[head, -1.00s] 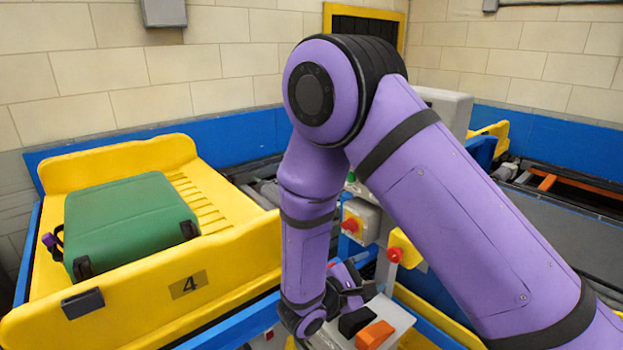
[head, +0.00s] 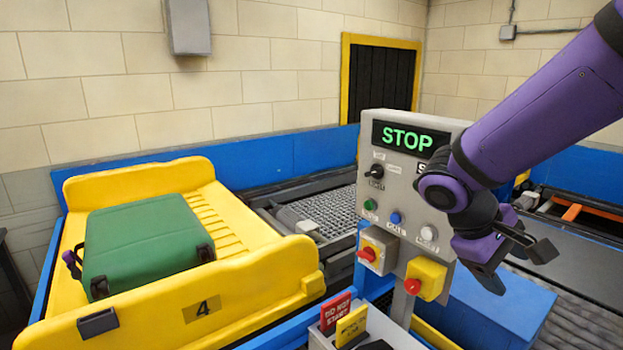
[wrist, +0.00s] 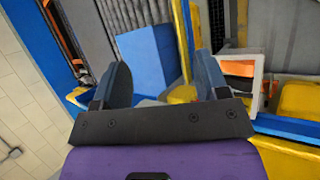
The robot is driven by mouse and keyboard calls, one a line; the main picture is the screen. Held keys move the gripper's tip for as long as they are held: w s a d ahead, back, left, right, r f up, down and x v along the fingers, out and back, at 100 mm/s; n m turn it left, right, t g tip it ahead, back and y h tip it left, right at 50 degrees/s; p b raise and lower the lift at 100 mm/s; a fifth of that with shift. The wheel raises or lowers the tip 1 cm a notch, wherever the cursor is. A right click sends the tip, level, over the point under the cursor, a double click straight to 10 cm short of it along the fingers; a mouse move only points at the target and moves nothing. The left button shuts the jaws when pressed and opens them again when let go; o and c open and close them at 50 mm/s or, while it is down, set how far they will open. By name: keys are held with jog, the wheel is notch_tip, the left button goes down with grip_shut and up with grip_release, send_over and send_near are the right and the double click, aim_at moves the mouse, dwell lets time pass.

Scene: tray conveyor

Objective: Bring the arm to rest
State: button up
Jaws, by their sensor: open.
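My purple arm comes in from the upper right in the head view. My gripper (head: 520,265) hangs in the air just right of the grey control panel, in front of the dark conveyor. In the wrist view my gripper (wrist: 160,85) has its two dark fingers spread wide apart. Nothing is between the fingers; a blue box (wrist: 148,60) shows beyond them. I cannot tell from the head view how close the gripper is to the panel.
The control panel (head: 415,160) reads STOP and carries a red knob on a yellow box (head: 428,278). A holder with red (head: 336,312) and yellow (head: 351,325) tags stands below. A green suitcase (head: 145,245) lies on yellow tray 4 (head: 255,290). The blue box (head: 500,305) stands at right.

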jog(key=s+r+m+t+y, duration=0.5)
jog(key=s+r+t+y, duration=0.1)
jog(key=s+r, duration=0.4)
jog(key=shift+s+y, duration=0.45)
jog(key=shift+y, duration=0.35)
jog(key=shift+d, duration=0.1)
dwell(2.0)
